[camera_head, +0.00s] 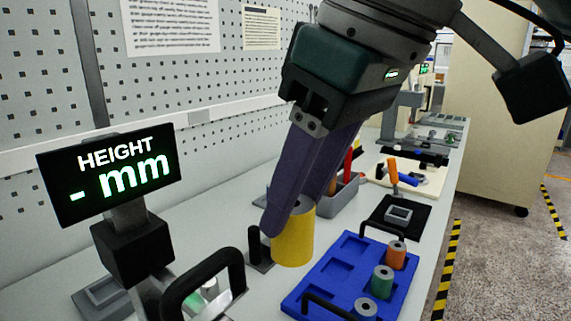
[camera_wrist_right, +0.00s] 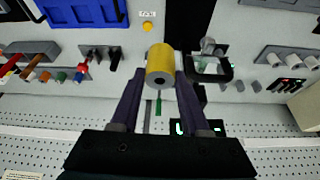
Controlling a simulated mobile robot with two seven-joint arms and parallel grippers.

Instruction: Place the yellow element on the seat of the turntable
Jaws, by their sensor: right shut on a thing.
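The yellow element (camera_head: 294,238) is an upright cylinder held between the purple fingers of my right gripper (camera_head: 288,215), over the bench beside the blue tray. In the right wrist view the yellow element (camera_wrist_right: 160,62) sits between the fingertips of the right gripper (camera_wrist_right: 160,76), with a dark hole in its end. I cannot tell how far its base is above the bench. I cannot clearly identify the turntable seat; a fixture with a black handle (camera_head: 222,268) and a small greenish glow stands at the lower left. My left gripper is not in view.
The blue tray (camera_head: 340,258) holds orange, green and blue spools in its right column; other pockets are empty. A height display (camera_head: 108,172) reading "- mm" stands at the left. A black post (camera_head: 255,245) is close beside the yellow element. A grey bin (camera_head: 345,196) is behind.

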